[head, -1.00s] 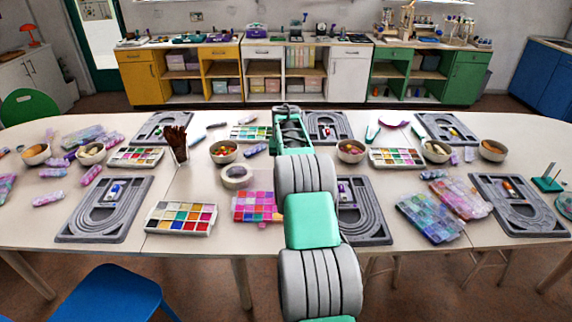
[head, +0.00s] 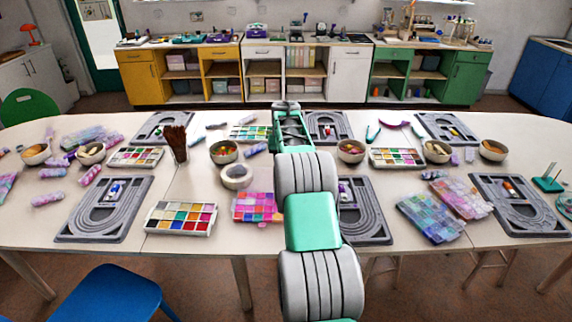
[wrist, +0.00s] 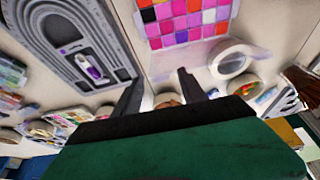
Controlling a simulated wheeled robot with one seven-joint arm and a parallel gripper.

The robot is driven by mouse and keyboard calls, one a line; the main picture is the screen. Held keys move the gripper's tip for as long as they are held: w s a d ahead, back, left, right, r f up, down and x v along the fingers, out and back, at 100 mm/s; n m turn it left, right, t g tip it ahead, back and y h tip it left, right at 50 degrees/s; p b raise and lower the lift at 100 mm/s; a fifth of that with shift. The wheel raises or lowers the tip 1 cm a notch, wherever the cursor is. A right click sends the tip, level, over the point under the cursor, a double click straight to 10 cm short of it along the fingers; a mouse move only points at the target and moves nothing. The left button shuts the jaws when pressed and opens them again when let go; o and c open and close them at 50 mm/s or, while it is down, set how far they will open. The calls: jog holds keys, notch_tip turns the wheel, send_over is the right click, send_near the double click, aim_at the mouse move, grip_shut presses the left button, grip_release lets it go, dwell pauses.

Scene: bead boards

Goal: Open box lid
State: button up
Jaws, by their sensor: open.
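A pink, purple and orange gridded bead box (head: 257,207) lies on the table just left of my arm in the head view. It also shows at the top of the wrist view (wrist: 185,22), cut off by the frame edge. Whether its lid is shut is too small to tell. My gripper (wrist: 160,82) is open, with its two dark fingers apart and nothing between them. The fingers appear above the table, apart from the box. In the head view my arm hides the fingertips.
A grey bead board (head: 363,222) lies right of the box, partly behind my arm. A white tape roll (head: 237,177) and a paint tray (head: 181,218) are on the left. Two more gridded boxes (head: 431,217) lie at the right. Bowls stand farther back.

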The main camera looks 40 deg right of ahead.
jog(key=b+v, duration=0.1)
jog(key=v, duration=0.5)
jog(key=shift+r, duration=0.25)
